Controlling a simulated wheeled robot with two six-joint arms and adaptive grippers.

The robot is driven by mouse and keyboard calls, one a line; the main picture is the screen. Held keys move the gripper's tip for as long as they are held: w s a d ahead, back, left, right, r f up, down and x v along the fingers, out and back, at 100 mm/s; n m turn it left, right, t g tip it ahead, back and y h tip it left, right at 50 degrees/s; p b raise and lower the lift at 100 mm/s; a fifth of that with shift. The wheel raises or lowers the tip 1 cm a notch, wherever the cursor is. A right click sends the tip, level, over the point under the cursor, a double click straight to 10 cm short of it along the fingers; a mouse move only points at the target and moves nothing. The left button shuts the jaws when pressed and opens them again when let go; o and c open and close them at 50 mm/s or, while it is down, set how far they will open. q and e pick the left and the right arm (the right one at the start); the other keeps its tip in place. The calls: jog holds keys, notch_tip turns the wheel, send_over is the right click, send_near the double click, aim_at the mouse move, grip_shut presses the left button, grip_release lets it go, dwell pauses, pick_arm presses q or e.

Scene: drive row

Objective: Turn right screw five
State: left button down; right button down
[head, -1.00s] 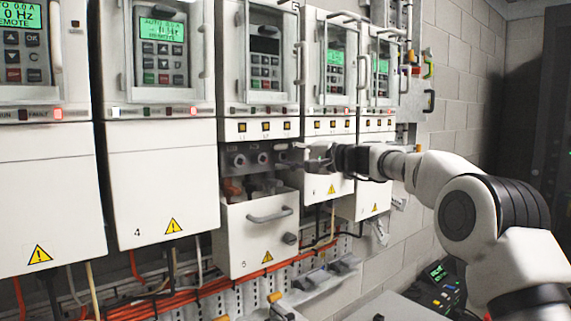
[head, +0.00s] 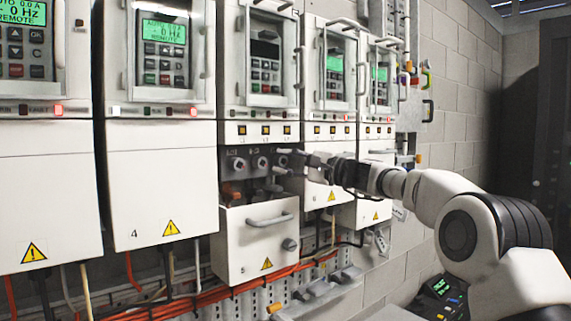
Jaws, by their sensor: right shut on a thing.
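Drive five is the middle cabinet, with its lower cover (head: 255,245) lowered and its terminal bay open. In the bay a left screw (head: 239,164) and a middle screw (head: 262,162) show as round grey heads. The right screw sits beside them at the bay's right side, mostly hidden by my right gripper (head: 284,160). That gripper comes in from the right, roughly level, with its fingers shut around the right screw. The exact contact is small and hard to see. My left gripper is not in view.
Drive four (head: 160,190) stands to the left with its cover closed; more closed drives stand to the right. The lowered cover has a handle (head: 269,219) sticking out below my gripper. Orange cables (head: 215,285) run underneath. The floor side at right is partly filled by my arm.

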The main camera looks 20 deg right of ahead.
jog(key=c, duration=1.1)
grip_release()
jog(key=shift+c, duration=0.2)
jog(key=shift+d, duration=0.1)
jog(key=shift+s+d, duration=0.1)
jog(key=v, duration=1.1)
jog(key=shift+s+d+f, duration=0.15)
jog(key=shift+s+d, duration=0.05)
jog(key=shift+s, duration=0.1)
